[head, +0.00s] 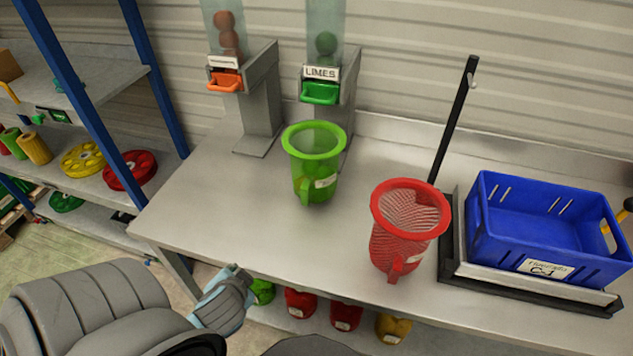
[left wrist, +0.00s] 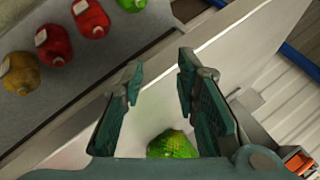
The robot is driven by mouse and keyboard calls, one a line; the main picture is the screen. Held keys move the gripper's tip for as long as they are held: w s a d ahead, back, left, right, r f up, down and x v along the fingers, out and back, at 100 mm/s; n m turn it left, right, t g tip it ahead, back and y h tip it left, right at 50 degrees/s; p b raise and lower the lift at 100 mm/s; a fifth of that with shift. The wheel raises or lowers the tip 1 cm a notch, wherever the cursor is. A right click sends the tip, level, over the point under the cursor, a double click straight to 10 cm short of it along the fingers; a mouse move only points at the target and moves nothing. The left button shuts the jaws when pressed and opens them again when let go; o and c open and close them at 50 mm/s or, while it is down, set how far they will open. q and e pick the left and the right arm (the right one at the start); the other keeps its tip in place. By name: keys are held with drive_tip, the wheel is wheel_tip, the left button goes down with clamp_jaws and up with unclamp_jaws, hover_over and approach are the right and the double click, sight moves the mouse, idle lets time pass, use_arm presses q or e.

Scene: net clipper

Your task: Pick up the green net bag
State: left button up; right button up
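A green mesh cone with a wide rim (head: 315,163) and a white label stands upright on the table. A green bag (head: 262,291) lies on the shelf under the table, partly hidden by my left gripper (head: 238,283) at the table's front edge. In the left wrist view my left gripper (left wrist: 158,65) is open, with nothing seen between its fingertips. A green bag (left wrist: 130,4) shows at the top edge. A bright green mesh thing (left wrist: 172,144) shows low between the fingers; I cannot tell if it is the cone. My right gripper is not in view.
A red mesh cone (head: 405,240) stands on the table (head: 225,205), left of a blue crate (head: 545,245). Two dispensers stand behind, one with orange tray (head: 225,82), one labelled LIMES (head: 320,92). Red bags (head: 300,302) and a yellow bag (head: 393,328) lie on the lower shelf.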

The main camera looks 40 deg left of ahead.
use_arm(q)
drive_tip(key=w+a+r+m+t+y, duration=0.2)
drive_tip(key=w+a+r+m+t, duration=0.8)
drive_tip(key=r, duration=0.5)
drive_tip(key=w+r+m+t+h+b, duration=0.1)
drive_tip(key=w+m+h+b, duration=0.3)
drive_tip(key=w, duration=1.5)
drive_tip(key=shift+d+r+m+t+h, duration=0.15)
drive_tip(key=shift+m+t+h, duration=0.55)
drive_tip(key=shift+t, duration=0.2)
drive_tip(key=shift+s, duration=0.2)
clamp_jaws()
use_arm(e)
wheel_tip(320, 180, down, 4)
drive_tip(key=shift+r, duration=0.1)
